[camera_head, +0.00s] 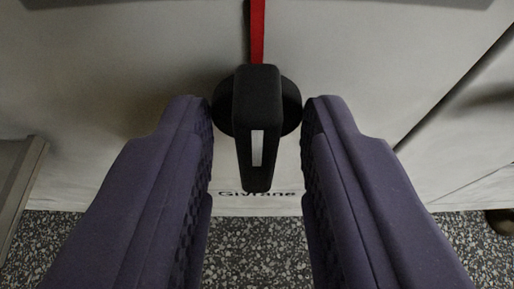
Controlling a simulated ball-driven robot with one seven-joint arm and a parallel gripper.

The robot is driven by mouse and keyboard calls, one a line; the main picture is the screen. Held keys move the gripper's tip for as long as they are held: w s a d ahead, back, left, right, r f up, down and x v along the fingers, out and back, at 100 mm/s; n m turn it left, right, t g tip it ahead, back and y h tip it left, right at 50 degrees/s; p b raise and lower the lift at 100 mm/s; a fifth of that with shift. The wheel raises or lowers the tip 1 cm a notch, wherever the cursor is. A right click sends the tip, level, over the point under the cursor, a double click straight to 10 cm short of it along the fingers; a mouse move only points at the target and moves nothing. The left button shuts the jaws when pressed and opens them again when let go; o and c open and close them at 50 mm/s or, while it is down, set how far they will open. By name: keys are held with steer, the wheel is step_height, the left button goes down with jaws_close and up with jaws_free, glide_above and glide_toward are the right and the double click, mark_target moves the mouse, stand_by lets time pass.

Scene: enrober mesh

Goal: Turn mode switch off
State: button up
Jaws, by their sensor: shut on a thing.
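The mode switch (257,90) is a black rotary knob with a round base and a long bar handle, on a pale panel (130,60). A white mark on its handle points down in the picture. A red strip (257,30) runs up the panel from behind the knob's top. My gripper (257,112) has its two purple, textured fingers on the left and right of the knob, shut on it at the round base. The handle's lower part hangs between the fingers with gaps on both sides.
Dark lettering (257,194) on the panel below the knob is partly hidden by the handle. A speckled floor (255,250) lies below. A dark seam crosses the panel at right, and a grey edge (22,185) stands at left.

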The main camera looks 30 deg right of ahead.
steer(key=shift+s, duration=0.1)
steer(key=o, duration=0.7)
steer(key=p+v, duration=0.3)
steer(key=v, duration=0.4)
steer(key=shift+s+a+r+p, duration=0.1)
steer(key=shift+s+a+p, duration=0.15)
steer(key=shift+p, duration=0.15)
